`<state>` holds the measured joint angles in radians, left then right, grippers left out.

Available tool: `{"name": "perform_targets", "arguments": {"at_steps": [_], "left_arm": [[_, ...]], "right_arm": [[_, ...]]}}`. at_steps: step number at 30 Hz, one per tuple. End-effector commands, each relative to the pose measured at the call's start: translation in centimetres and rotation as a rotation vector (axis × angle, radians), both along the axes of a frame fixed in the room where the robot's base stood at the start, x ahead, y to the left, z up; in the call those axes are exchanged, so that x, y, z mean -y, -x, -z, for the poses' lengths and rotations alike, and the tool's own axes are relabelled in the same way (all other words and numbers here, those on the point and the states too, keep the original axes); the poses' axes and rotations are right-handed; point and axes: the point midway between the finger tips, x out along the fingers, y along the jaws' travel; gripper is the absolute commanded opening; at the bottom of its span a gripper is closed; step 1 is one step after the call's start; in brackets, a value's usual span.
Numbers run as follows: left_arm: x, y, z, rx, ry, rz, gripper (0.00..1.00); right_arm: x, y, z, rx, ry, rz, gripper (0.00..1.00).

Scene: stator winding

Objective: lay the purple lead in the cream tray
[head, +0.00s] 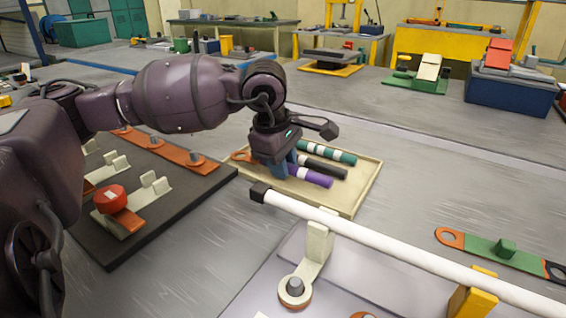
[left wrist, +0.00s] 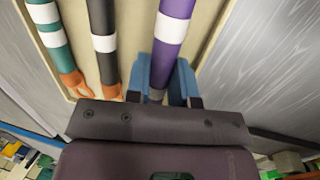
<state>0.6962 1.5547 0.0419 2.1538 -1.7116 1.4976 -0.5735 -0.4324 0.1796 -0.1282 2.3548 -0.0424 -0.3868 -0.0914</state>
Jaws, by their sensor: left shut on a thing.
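The purple lead (head: 311,177) has a white band and lies in or just above the cream tray (head: 359,191), along its near side. My left gripper (head: 284,168) is shut on the lead's left end, over the tray's left part. In the left wrist view the purple lead (left wrist: 173,40) runs up from between the blue fingers (left wrist: 175,85). Its far end is out of that view. I cannot tell if the lead touches the tray floor. A black lead (head: 325,169) and a green lead (head: 328,153) lie beside it in the tray. My right gripper is not seen.
A dark board (head: 130,220) with cream holders and a red knob (head: 110,199) lies to the left. A white bar (head: 380,248) crosses the front right. A green strap with orange end (head: 490,247) lies at the right. Bare table lies right of the tray.

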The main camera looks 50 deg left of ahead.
Motion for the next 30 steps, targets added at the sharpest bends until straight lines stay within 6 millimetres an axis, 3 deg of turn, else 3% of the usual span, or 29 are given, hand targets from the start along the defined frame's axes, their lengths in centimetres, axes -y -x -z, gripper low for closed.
{"name": "perform_targets", "arguments": {"at_steps": [15,16,21,30], "left_arm": [[0.0,0.0,1.2,-0.002,-0.001,0.000,0.00],[0.0,0.0,1.2,-0.003,0.000,0.000,0.24],[0.0,0.1,1.4,-0.007,0.001,0.000,0.48],[0.1,0.2,1.7,-0.016,0.002,0.001,0.48]], "right_arm": [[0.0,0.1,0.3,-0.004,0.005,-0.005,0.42],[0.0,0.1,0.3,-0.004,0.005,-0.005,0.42],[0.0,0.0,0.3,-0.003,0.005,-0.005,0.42],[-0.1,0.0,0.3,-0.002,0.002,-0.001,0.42]]}}
